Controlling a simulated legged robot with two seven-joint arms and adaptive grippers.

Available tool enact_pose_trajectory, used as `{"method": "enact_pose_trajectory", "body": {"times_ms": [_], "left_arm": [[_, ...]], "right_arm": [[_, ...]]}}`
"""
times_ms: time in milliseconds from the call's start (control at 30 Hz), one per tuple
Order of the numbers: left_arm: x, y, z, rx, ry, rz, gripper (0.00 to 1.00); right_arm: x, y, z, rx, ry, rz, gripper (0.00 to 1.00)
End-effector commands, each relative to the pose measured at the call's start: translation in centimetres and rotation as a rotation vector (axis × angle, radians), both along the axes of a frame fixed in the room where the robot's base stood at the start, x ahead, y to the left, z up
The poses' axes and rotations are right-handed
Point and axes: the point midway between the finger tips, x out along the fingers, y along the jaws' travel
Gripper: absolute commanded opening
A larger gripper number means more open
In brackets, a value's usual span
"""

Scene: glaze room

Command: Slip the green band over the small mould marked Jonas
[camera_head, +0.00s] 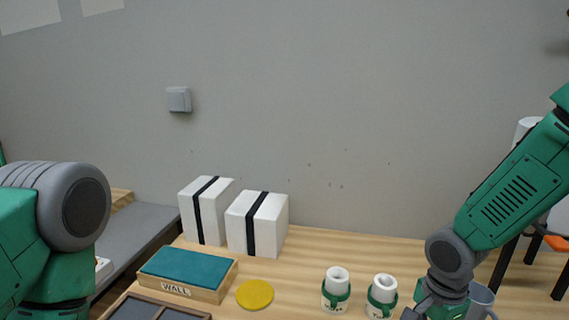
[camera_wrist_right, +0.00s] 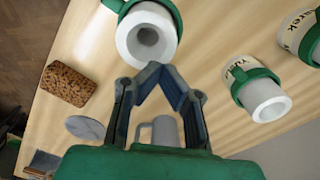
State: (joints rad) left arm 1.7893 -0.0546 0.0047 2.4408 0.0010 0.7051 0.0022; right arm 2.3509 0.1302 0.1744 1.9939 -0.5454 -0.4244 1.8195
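Two white, hollow-topped moulds with green bands around them stand upright on the table in the head view, a left one (camera_head: 337,279) and a right one (camera_head: 383,282). The right wrist view shows three banded moulds: one at the top (camera_wrist_right: 147,38), one at right (camera_wrist_right: 264,99), and one at the upper right edge (camera_wrist_right: 311,22) with a label that seems to read Marek. The name Jonas is not readable on any. My right gripper (camera_wrist_right: 154,68) has its fingertips together, overlapping the top mould's rim; nothing shows between them. My left gripper is out of frame.
A grey mug (camera_head: 481,297) stands by my right gripper. A teal-topped box marked WALL (camera_head: 178,289), a yellow disc (camera_head: 255,294), a dark tray (camera_head: 146,309) and two strapped white blocks (camera_head: 257,224) are at left. A brown speckled block (camera_wrist_right: 68,84) lies near the table edge.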

Motion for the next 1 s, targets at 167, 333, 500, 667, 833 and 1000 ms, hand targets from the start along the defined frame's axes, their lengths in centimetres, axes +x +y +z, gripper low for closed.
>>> {"method": "enact_pose_trajectory", "body": {"times_ms": [167,333,500,667,833,1000], "left_arm": [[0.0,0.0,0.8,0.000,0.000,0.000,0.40],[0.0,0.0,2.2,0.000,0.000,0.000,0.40],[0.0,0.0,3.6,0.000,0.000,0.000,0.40],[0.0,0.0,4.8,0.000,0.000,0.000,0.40],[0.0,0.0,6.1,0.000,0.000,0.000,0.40],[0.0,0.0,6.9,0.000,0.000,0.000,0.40]], "right_arm": [[0.0,0.0,0.8,-0.001,0.000,0.001,0.00],[0.0,0.0,2.3,-0.001,0.000,0.000,0.00],[0.0,0.0,3.7,-0.001,0.000,0.000,0.00],[0.0,0.0,5.0,-0.001,0.000,0.000,0.00],[0.0,0.0,6.3,-0.001,-0.001,0.000,0.00],[0.0,0.0,7.1,-0.001,0.000,0.000,0.00]]}}
